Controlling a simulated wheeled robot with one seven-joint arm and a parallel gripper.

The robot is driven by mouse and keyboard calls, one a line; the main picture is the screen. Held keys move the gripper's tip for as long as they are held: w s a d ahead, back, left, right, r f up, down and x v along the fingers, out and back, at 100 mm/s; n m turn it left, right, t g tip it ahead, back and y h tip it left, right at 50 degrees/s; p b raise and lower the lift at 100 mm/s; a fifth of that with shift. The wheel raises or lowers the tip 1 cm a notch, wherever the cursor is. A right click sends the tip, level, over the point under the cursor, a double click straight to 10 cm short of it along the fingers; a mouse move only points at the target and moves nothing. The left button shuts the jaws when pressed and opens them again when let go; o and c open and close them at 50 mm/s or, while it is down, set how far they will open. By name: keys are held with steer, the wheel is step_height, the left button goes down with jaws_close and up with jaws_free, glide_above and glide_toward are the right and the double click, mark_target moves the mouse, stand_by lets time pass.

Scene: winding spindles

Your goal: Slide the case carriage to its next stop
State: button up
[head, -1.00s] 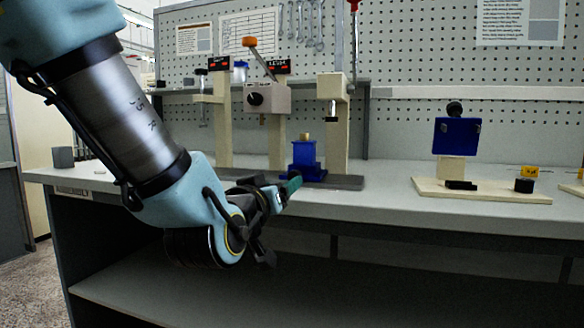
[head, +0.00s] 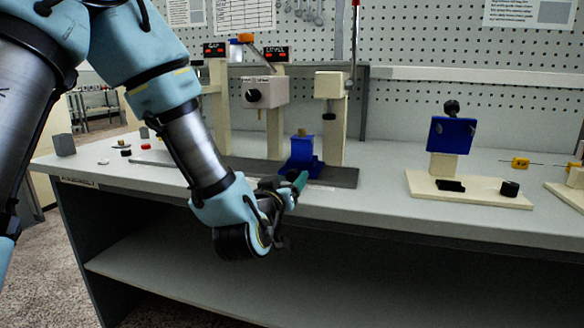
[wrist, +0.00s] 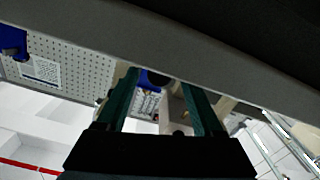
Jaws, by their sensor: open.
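The blue case carriage (head: 302,153), with a tan knob on top, sits on a long dark grey rail (head: 338,177) on the bench. It stands between the middle post and the right post. My gripper (head: 296,182) is at the front of the carriage's base, over the bench's front part. Its green fingertips overlap the carriage's lower edge, and I cannot tell if they touch. In the wrist view my gripper (wrist: 162,86) has its two green fingers apart. A dark blue part (wrist: 157,77) shows between the fingertips, partly hidden by a grey band.
Three cream posts stand along the rail, the middle one with a grey box (head: 264,92) and lever. A blue fixture (head: 451,135) on a wooden base stands to the right. Small pieces lie at the bench's left. The bench front between rail and fixture is clear.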

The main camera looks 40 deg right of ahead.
mark_target(300, 167)
steer(key=shift+x, duration=1.15)
jaws_close()
stand_by(0.6)
